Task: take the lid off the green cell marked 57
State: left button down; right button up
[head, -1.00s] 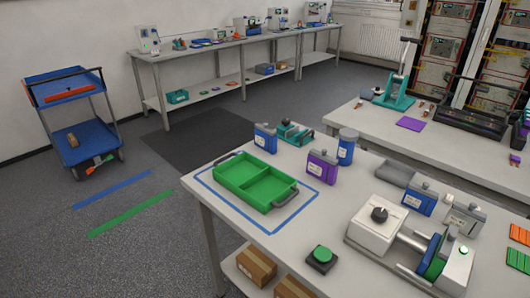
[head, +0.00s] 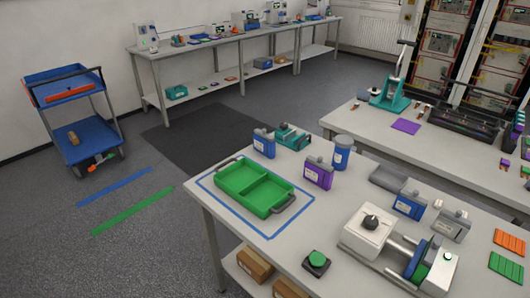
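Neither of my grippers is in view. I cannot read the number 57 on anything here. A green part (head: 417,259) sits in the white press-like device (head: 371,228) at the right of the near table; I cannot tell whether it is a cell. Several boxy cells with grey tops and pale labels stand on the table: a blue one (head: 263,147) behind the tray, a purple one (head: 318,174), another blue one (head: 410,205) and a grey one (head: 452,226). Their labels are too small to read.
A green two-part tray (head: 253,188) lies empty inside a blue outline on the near table (head: 290,248). A blue cylinder (head: 341,153), a teal fixture (head: 291,137) and a green button on a black box (head: 316,261) are around it. A blue cart (head: 72,110) stands left.

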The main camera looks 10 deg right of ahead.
aim_at(432, 251)
jog(key=k+l+z, duration=0.1)
jog(key=z, duration=0.3)
jog(key=k+l+z, duration=0.15)
jog(key=z, duration=0.2)
jog(key=k+l+z, duration=0.25)
jog(key=z, duration=0.15)
